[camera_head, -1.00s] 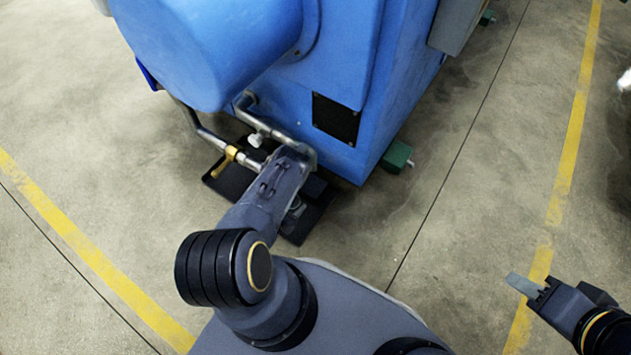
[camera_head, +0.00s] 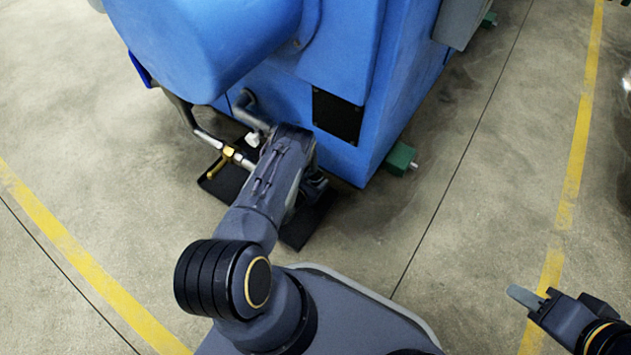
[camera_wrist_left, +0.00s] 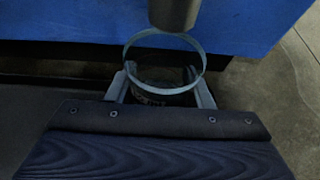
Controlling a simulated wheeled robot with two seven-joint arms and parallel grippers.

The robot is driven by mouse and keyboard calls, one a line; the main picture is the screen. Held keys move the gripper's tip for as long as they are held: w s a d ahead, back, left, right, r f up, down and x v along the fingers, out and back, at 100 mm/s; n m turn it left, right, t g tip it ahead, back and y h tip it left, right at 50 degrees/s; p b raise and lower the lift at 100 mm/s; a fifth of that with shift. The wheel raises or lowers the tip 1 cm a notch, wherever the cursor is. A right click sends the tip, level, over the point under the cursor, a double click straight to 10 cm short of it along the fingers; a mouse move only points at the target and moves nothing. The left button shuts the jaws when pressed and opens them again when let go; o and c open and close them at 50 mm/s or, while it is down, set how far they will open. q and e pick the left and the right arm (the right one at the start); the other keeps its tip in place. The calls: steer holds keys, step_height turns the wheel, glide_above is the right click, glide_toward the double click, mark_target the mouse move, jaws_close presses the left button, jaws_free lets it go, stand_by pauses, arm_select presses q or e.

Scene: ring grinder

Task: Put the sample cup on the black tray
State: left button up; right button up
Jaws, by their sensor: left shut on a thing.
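The clear, round sample cup (camera_wrist_left: 150,94) is between the fingers of my left gripper (camera_wrist_left: 163,80) in the left wrist view. The gripper is shut on it. The end of a dark pipe (camera_wrist_left: 174,12) is just above the cup's open rim. The black tray (camera_head: 228,180) lies on the floor beside the blue machine in the head view. My left arm covers its middle and hides the cup there. I cannot tell how high the cup is above the tray. My right gripper (camera_head: 526,298) is away over the floor at the lower right and looks empty.
The blue machine (camera_head: 345,65) stands over the tray's back edge. A green foot (camera_head: 400,158) is to the right. Open floor (camera_head: 450,220) lies on the right.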

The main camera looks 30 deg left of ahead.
arm_select(q)
steer(key=shift+f, duration=0.15)
steer(key=o, duration=0.9)
steer(key=shift+o, duration=0.2)
steer(key=shift+r, duration=0.3)
steer(key=shift+s+r, duration=0.15)
steer(key=shift+s, duration=0.15)
steer(key=d+p+v, duration=0.1)
steer(key=p+v, duration=0.4)
steer(key=v, duration=0.6)
steer(key=shift+s+a, duration=0.2)
steer(key=shift+a, duration=0.3)
